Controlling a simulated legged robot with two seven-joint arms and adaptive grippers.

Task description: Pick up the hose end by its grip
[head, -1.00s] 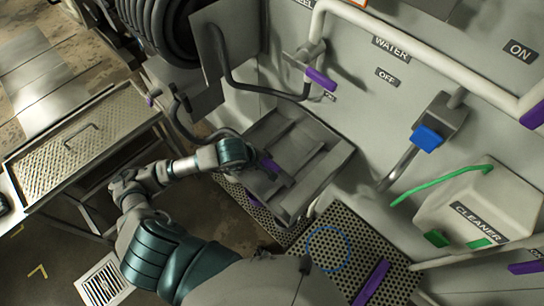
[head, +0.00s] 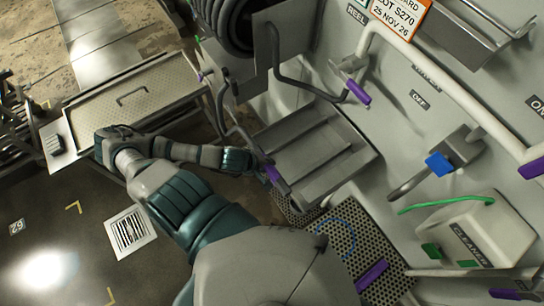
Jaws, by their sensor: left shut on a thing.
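The hose end's purple grip (head: 272,174) is at the left edge of the grey ribbed tray (head: 318,150) in the head view. My left gripper (head: 266,168) is shut on this grip; its fingers are small and partly hidden. A short dark nozzle (head: 283,188) extends from the grip towards the lower right. The dark hose (head: 238,125) runs from near the reel (head: 222,22) down to the gripper. My right gripper is not in view.
A purple-handled water valve (head: 357,92) and white pipe are on the wall. A blue-handled fitting (head: 438,164) and a cleaner box (head: 480,228) with a green hose stand at right. A perforated metal table (head: 140,95) is at left. Perforated steps lie below the tray.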

